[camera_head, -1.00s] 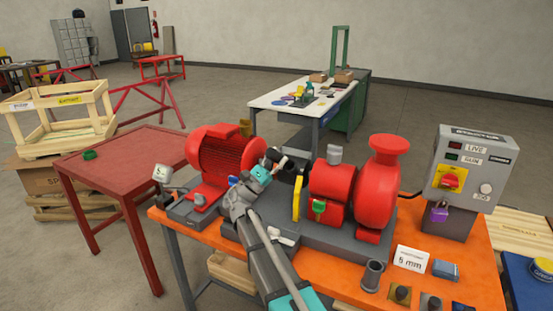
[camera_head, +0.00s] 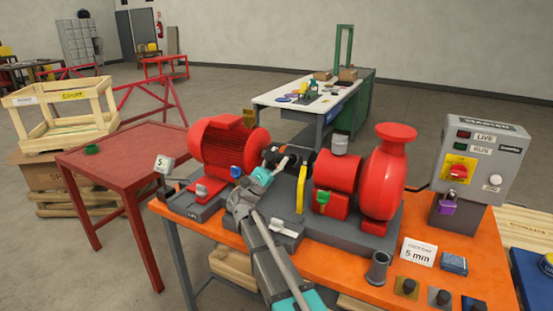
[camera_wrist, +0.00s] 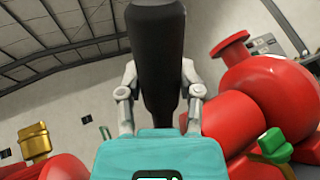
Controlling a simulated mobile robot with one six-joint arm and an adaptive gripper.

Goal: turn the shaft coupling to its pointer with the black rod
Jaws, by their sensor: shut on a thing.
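My gripper (camera_head: 272,163) is over the pump skid, between the red motor (camera_head: 222,150) and the red pump (camera_head: 383,180). In the wrist view its two grey fingers (camera_wrist: 160,80) are shut on the black rod (camera_wrist: 155,40), which points away from the palm and runs out of the picture at the top. The dark shaft coupling (camera_head: 299,160) is just right of my gripper, partly hidden by it. Whether the rod touches the coupling I cannot tell. A yellow upright piece (camera_head: 300,188) stands beside the coupling; I cannot make out the pointer.
The skid sits on an orange bench (camera_head: 340,285). A grey control box (camera_head: 482,155) stands at the right. A sign reading 5 mm (camera_head: 418,252) and a dark cup (camera_head: 378,268) are at the front right. A red table (camera_head: 115,150) is at the left.

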